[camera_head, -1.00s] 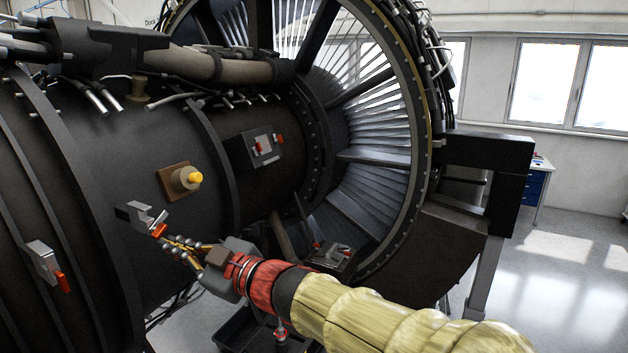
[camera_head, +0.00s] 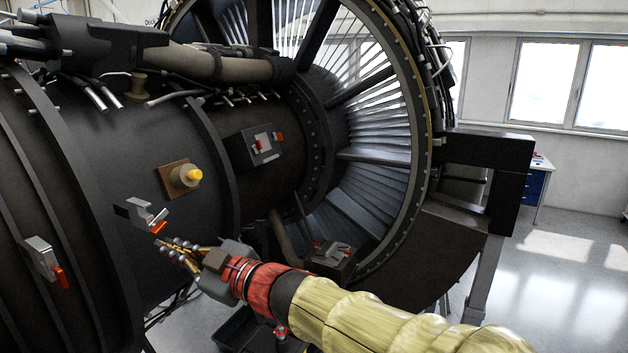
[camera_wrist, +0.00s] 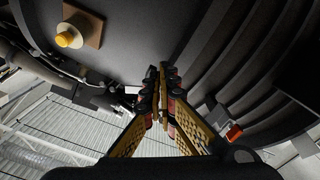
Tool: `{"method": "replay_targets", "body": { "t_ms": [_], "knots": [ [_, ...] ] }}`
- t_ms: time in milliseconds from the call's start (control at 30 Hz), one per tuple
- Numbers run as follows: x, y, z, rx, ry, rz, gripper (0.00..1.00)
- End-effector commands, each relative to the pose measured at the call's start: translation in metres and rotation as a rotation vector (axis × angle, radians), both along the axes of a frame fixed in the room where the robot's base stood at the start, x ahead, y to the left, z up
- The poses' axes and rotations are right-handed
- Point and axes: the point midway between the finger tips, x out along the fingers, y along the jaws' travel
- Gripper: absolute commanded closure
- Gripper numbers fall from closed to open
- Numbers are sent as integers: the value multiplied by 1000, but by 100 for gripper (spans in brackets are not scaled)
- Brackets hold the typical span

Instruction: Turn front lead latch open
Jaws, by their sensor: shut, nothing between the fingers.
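A grey latch (camera_head: 138,212) with a red-tipped lever (camera_head: 159,228) is on the dark engine casing, below a yellow-capped fitting. No readable label shows which latch is the front lead one. My gripper (camera_head: 162,245) is shut and empty, with its fingertips just below the red tip; a small gap seems to show between them. In the wrist view my gripper (camera_wrist: 161,72) has its fingers together, pointing at the casing. A pale piece, perhaps this latch (camera_wrist: 133,90), shows beside the left finger, mostly hidden.
Another red-tipped latch (camera_head: 42,258) is at the left; it seems to show in the wrist view (camera_wrist: 232,131). A latch box (camera_head: 258,146) and a lower latch unit (camera_head: 330,256) are to the right. The yellow-capped fitting (camera_head: 184,176) sticks out above. A black support (camera_head: 485,150) stands right.

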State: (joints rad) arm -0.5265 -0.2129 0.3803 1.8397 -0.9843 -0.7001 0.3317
Motion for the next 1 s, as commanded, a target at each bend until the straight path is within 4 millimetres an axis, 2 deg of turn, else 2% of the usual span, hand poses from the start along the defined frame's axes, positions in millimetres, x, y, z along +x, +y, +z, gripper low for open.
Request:
{"method": "replay_targets", "body": {
  "t_ms": [133,600,1000],
  "knots": [
    [-3,-7,0,1,0,-2,100],
    [-25,-50,0,0,0,-1,100],
    [-26,-54,-1,-1,1,-2,100]
  ]
}}
